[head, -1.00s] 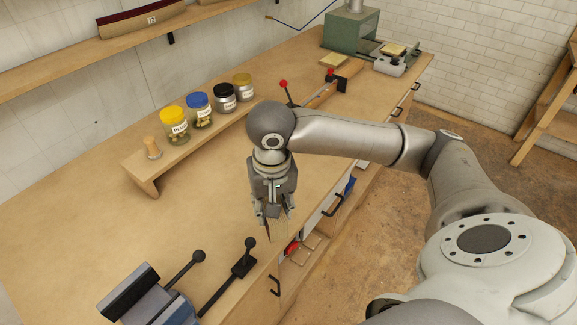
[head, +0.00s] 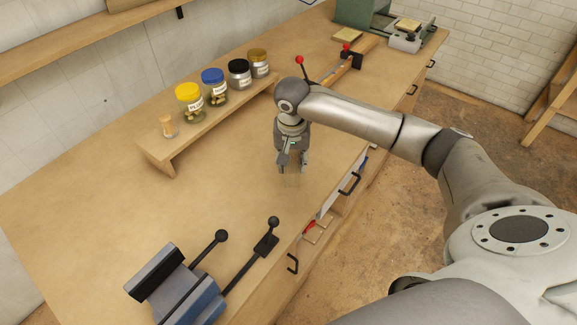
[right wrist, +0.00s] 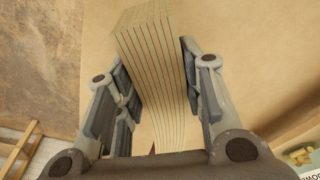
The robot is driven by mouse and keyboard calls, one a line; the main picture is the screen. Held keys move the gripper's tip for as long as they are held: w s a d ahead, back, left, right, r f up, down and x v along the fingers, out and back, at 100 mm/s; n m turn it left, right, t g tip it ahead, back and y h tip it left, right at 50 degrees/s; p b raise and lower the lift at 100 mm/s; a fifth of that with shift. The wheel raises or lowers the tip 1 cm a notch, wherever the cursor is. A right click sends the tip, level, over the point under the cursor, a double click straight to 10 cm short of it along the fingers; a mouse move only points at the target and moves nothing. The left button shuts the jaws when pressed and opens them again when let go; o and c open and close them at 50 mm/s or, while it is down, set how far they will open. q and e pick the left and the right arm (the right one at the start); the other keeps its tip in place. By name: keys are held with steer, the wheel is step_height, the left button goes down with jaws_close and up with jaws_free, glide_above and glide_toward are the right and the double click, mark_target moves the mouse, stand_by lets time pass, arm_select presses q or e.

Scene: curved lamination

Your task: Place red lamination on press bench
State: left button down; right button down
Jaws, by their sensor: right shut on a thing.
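My right gripper (head: 291,166) is over the wooden bench (head: 225,200), pointing down near its front edge. In the right wrist view its fingers stand on both sides of a pale tan laminated block (right wrist: 158,75) with thin dark stripes, and are shut on it. In the head view the block (head: 291,181) shows only as a faint tan shape below the fingertips, hard to tell from the bench top. I cannot tell whether it touches the bench. The block does not look plainly red. My left gripper is not in view.
A vise (head: 178,285) with black handles stands at the near end. Several lidded jars (head: 213,88) sit on a low riser (head: 160,155) towards the wall. A green machine (head: 362,14) is at the far end. The bench top between vise and riser is clear.

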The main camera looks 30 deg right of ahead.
steer(key=shift+w+d+f, duration=0.2)
steer(key=shift+w+f, duration=0.7)
steer(key=shift+w, duration=0.05)
steer(key=shift+w+d+f, duration=0.1)
steer(key=shift+w+f, duration=0.3)
steer(key=shift+f, duration=0.1)
step_height(320, 180, down, 3)
steer(key=shift+w+f, duration=0.1)
steer(key=shift+f, duration=0.05)
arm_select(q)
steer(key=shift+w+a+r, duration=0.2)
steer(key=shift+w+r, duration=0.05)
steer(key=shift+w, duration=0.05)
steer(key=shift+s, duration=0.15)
arm_select(e)
steer(key=c, duration=0.9)
jaws_free()
steer(key=shift+f, duration=0.15)
steer(key=shift+c, duration=0.2)
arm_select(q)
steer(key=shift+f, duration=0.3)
arm_select(e)
steer(key=r, duration=0.4)
steer(key=s+r, duration=0.1)
steer(key=r, duration=0.3)
steer(key=a+r, duration=0.1)
steer(key=r, duration=0.3)
steer(key=shift+s+r, duration=0.1)
steer(key=shift+s, duration=0.15)
